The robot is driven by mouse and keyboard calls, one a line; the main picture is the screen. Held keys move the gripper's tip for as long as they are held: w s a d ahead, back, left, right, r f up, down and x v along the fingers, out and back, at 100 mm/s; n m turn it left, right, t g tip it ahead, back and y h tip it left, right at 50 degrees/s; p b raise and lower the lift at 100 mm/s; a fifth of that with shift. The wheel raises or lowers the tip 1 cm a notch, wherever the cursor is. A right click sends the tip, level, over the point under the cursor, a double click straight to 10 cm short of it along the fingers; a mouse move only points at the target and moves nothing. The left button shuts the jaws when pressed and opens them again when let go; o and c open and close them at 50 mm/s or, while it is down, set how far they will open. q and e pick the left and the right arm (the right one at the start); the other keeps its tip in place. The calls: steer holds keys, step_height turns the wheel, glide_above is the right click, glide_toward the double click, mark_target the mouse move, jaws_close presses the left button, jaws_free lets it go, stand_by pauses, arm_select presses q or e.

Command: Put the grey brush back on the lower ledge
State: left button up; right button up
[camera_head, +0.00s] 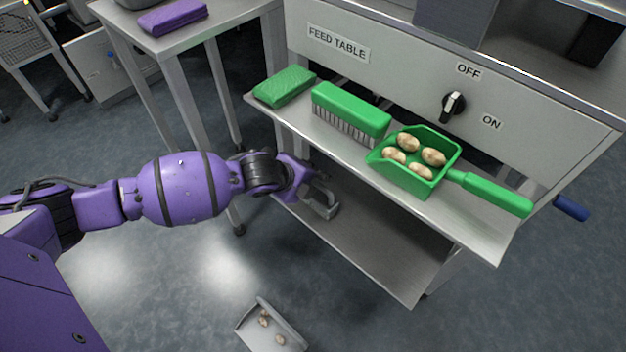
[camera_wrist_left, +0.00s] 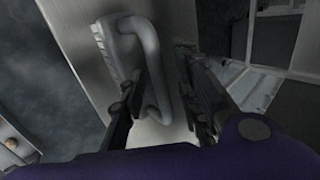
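The grey brush (camera_wrist_left: 118,45) shows in the left wrist view with pale bristles along one side and a grey bar handle (camera_wrist_left: 158,75). It is against the pale metal surface of the lower ledge. In the head view the grey brush (camera_head: 326,208) is at the left end of the lower ledge (camera_head: 385,262), partly hidden by my left gripper (camera_head: 318,190). In the wrist view the left gripper (camera_wrist_left: 160,100) has its fingers apart on either side of the handle, with a gap showing on the right. My right gripper is in neither view.
A side table (camera_head: 215,22) bears a purple block (camera_head: 172,17). The lower ledge's right part is clear.

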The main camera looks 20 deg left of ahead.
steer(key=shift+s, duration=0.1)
arm_select(q)
steer(key=shift+r, duration=0.2)
steer(key=p+v, duration=0.5)
steer(key=v, duration=0.7)
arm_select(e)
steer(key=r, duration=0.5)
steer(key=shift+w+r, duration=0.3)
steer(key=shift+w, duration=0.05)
arm_select(q)
steer(key=shift+f, duration=0.15)
